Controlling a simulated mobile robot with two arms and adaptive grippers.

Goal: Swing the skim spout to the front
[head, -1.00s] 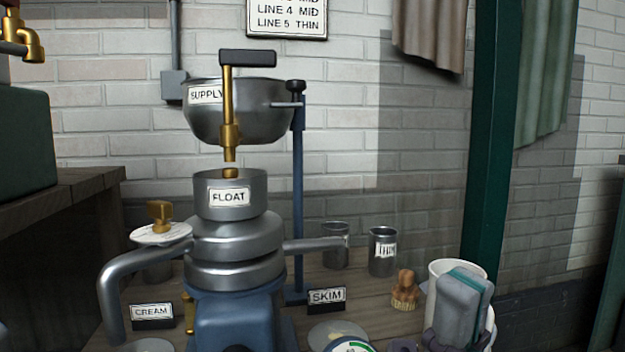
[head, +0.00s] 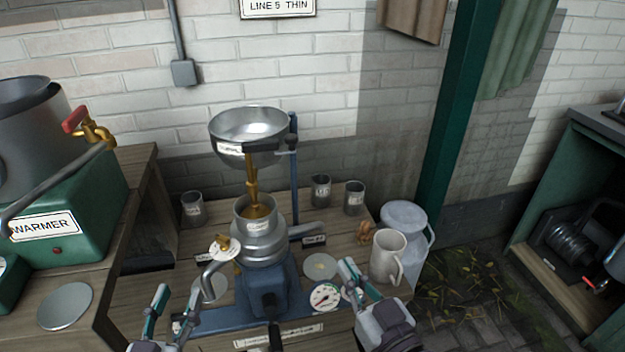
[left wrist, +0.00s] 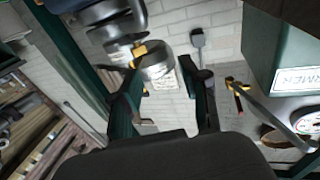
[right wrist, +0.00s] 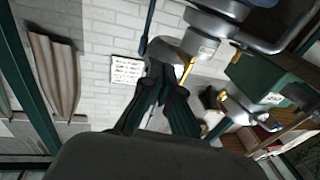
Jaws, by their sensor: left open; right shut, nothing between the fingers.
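The separator stands on the bench, with its grey bowl stack (head: 262,247) on a blue body (head: 268,285). The skim spout (head: 302,230) sticks out to the right from the stack, toward the skim label (head: 314,241). The cream spout (head: 207,272) bends down at the front left. My left gripper (head: 175,300) is open and empty, in front of and left of the separator. My right gripper (head: 348,270) is shut and empty at the front right, apart from the skim spout, near the white mug.
A supply bowl (head: 250,137) hangs above the float cup. Metal cups (head: 354,198) stand behind. A green warmer (head: 75,225) stands at the left.

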